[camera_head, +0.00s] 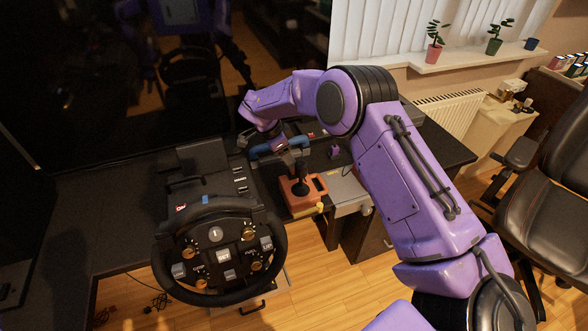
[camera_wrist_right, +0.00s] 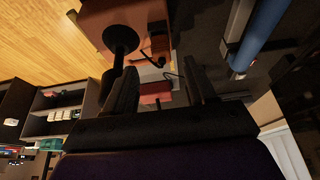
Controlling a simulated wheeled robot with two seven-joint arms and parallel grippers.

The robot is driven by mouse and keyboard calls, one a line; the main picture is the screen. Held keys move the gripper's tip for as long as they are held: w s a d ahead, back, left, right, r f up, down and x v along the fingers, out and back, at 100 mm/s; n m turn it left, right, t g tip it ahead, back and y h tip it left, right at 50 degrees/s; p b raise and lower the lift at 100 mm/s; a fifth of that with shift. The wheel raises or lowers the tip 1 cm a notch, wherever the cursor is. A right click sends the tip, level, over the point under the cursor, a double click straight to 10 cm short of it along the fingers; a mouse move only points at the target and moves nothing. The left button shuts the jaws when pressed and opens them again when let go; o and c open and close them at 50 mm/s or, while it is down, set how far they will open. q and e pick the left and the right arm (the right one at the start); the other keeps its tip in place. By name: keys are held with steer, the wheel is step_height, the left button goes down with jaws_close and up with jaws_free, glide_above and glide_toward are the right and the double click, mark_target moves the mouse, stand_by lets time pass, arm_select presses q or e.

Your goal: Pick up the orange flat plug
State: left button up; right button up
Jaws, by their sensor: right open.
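My right gripper (camera_head: 297,160) is open above the desk, just behind the orange joystick base (camera_head: 305,197). In the right wrist view its two dark fingers (camera_wrist_right: 162,80) are apart, with nothing clamped between them. A small red-orange block (camera_wrist_right: 155,93) shows in the gap between the fingers; it may be the orange flat plug, but its shape is partly hidden and I cannot tell whether it touches them. In the head view I cannot make out the plug clearly. My left gripper is not in view.
The black joystick (camera_wrist_right: 121,38) stands close to one finger in the wrist view. A blue bar (camera_wrist_right: 262,33) lies on the other side. The racing wheel (camera_head: 219,252) stands left of the joystick base. A large dark screen (camera_head: 110,80) stands behind the desk.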

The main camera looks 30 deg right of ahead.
steer(key=p+x, duration=0.1)
steer(key=x, duration=0.3)
steer(key=shift+w+d, duration=0.15)
steer(key=shift+f, duration=0.1)
jaws_close()
step_height(320, 180, up, 9)
steer(key=shift+f+b, duration=0.25)
steer(key=shift+b, duration=0.7)
steer(key=s+a+r+p, duration=0.1)
steer(key=a+r+p, duration=0.2)
steer(key=a, duration=0.6)
steer(key=s+a+r+p, duration=0.1)
steer(key=a+r+p, duration=0.2)
steer(key=a+p, duration=0.4)
steer(key=shift+s+a, duration=0.3)
steer(key=shift+a, duration=0.8)
